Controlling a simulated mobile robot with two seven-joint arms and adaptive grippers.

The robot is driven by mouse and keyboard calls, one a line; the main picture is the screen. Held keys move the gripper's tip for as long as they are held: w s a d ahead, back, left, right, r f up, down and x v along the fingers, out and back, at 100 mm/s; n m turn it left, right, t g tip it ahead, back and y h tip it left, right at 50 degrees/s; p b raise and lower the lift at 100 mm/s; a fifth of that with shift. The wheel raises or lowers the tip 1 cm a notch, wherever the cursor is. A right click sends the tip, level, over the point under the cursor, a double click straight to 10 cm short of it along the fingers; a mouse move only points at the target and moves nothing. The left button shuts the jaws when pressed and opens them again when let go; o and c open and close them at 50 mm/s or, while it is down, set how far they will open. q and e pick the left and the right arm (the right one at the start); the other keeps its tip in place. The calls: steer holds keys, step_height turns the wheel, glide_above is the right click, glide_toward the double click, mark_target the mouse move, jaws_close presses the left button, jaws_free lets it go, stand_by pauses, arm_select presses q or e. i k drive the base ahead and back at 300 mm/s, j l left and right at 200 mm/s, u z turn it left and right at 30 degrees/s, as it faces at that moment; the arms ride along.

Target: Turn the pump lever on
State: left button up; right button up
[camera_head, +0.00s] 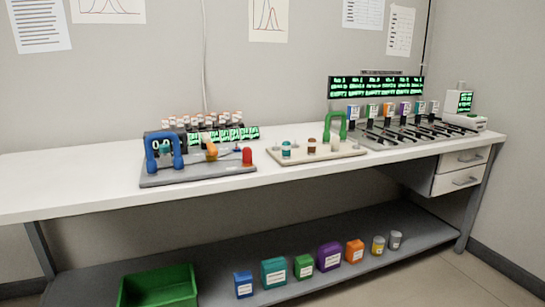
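A grey device base (195,178) stands on the left part of the white bench. A beige board (345,153) to the right carries a green arched handle (336,117) and small vials. No label shows which part is the pump lever, so I cannot tell which it is or its setting. Neither of my grippers is in view.
The white bench top (60,185) is clear at the left. A rack with several black levers (400,133) stands at the right under a green-text display (375,86). A green bin (160,288) and several coloured containers (329,257) sit on the lower shelf.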

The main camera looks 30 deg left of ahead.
mark_target(206, 138)
steer(key=u, duration=1.35)
steer(key=i+l, duration=0.5)
steer(key=i, duration=0.15)
steer(key=u, duration=1.35)
